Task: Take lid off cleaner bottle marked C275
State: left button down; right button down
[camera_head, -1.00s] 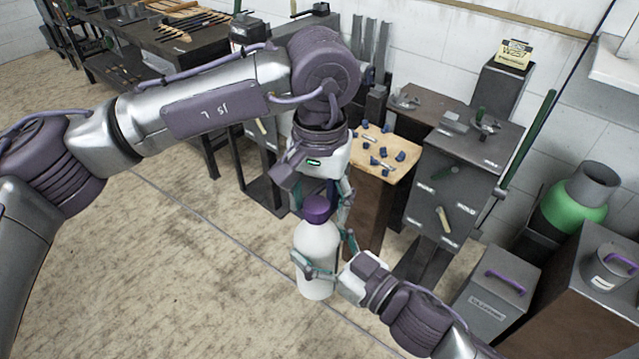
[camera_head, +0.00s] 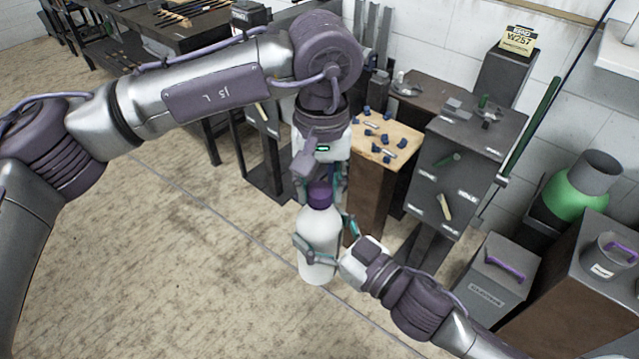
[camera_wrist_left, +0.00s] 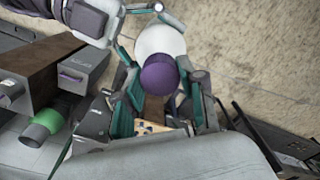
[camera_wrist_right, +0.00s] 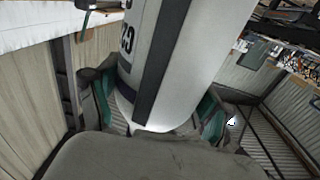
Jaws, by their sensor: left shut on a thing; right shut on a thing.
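The white cleaner bottle (camera_head: 319,234) has a purple lid (camera_head: 320,195) and hangs upright above the floor in the head view. My right gripper (camera_head: 324,240) is shut on the bottle's body from the right. In the right wrist view the bottle (camera_wrist_right: 185,60) fills the middle, with a dark band and a partly hidden mark beginning "C2". My left gripper (camera_head: 319,183) points down from above and is shut on the lid, its fingers on either side. The left wrist view shows the lid (camera_wrist_left: 159,76) on top of the bottle (camera_wrist_left: 158,40), between the fingers.
A wooden-topped stand (camera_head: 390,140) with small blue pieces is just behind the bottle. A grey cabinet with levers (camera_head: 462,175) stands to its right. A green cylinder (camera_head: 580,190) and a box with a purple handle (camera_head: 492,275) are farther right. The floor at left is clear.

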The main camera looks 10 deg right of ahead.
pick_arm(q)
jog(key=n, duration=0.7)
jog(key=shift+d, duration=0.3)
jog(key=n, duration=0.5)
jog(key=shift+w+r, duration=0.1)
jog(key=n, duration=0.4)
jog(key=shift+w+a+n, duration=0.1)
jog(key=shift+a+n, duration=0.05)
jog(key=shift+n, duration=0.25)
jog(key=n, duration=0.7)
jog(key=shift+w+a, duration=0.15)
jog(key=n, duration=0.7)
jog(key=shift+a, duration=0.2)
jog(key=n, duration=0.4)
jog(key=shift+n, duration=0.3)
jog(key=n, duration=0.3)
jog(key=shift+a+n, duration=0.15)
jog(key=shift+n, duration=0.15)
jog(key=shift+r, duration=0.2)
